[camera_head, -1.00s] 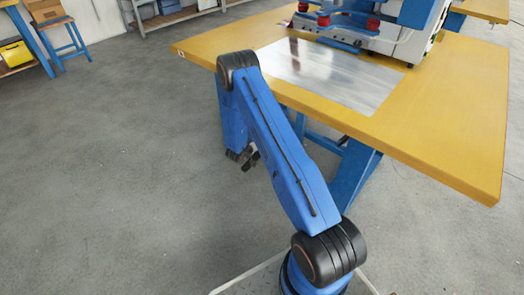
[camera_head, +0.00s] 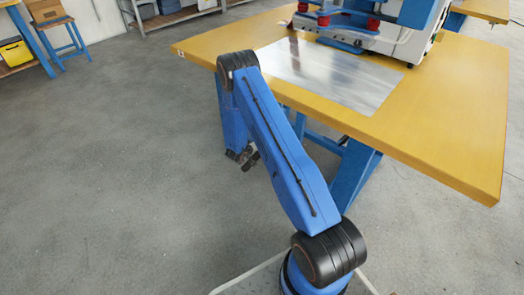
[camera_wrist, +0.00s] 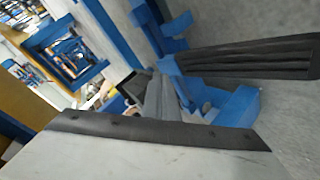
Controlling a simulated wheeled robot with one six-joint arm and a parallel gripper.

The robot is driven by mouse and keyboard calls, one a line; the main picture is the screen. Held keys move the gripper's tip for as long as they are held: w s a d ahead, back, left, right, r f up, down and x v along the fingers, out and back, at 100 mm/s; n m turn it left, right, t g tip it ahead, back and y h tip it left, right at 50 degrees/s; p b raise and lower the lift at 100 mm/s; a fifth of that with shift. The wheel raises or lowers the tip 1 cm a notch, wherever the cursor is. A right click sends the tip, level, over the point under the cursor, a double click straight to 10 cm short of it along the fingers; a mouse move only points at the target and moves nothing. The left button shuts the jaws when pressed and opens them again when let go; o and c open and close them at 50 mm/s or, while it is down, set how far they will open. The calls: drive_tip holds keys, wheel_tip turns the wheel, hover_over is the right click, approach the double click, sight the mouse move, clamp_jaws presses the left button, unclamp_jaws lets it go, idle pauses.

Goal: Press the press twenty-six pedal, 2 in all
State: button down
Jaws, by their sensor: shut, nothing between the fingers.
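The press stands on the yellow bench, its lower part with red-capped posts (camera_head: 323,20) at the top of the head view. My gripper (camera_head: 250,160) hangs low in front of the bench legs in the head view, shut and empty, mostly seen from behind. No pedal can be made out in the head view. In the wrist view a blue piece (camera_wrist: 235,106) lies close, beside a dark ribbed strip (camera_wrist: 250,62). This may be the pedal, but I cannot tell for certain, nor whether my gripper touches it.
The yellow bench top (camera_head: 450,125) overhangs the area right of my gripper, with a shiny metal sheet (camera_head: 330,75) on it. A blue bench leg (camera_head: 355,175) stands right of my arm. A blue stool (camera_head: 62,35) stands far left. Grey floor (camera_head: 120,150) is clear at left.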

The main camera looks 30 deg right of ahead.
drive_tip(key=shift+s+d+f, duration=0.1)
drive_tip(key=shift+d+f, duration=0.1)
drive_tip(key=shift+f, duration=1.25)
idle(1.5)
drive_tip(key=shift+r, duration=0.15)
drive_tip(key=shift+s+a+r, duration=0.1)
drive_tip(key=shift+a+r, duration=0.2)
drive_tip(key=shift+r, duration=0.9)
drive_tip(key=shift+r, duration=0.2)
drive_tip(key=shift+a+r, duration=0.2)
drive_tip(key=shift+r, duration=0.95)
drive_tip(key=shift+a+r, duration=0.2)
drive_tip(key=shift+r, duration=0.9)
idle(0.4)
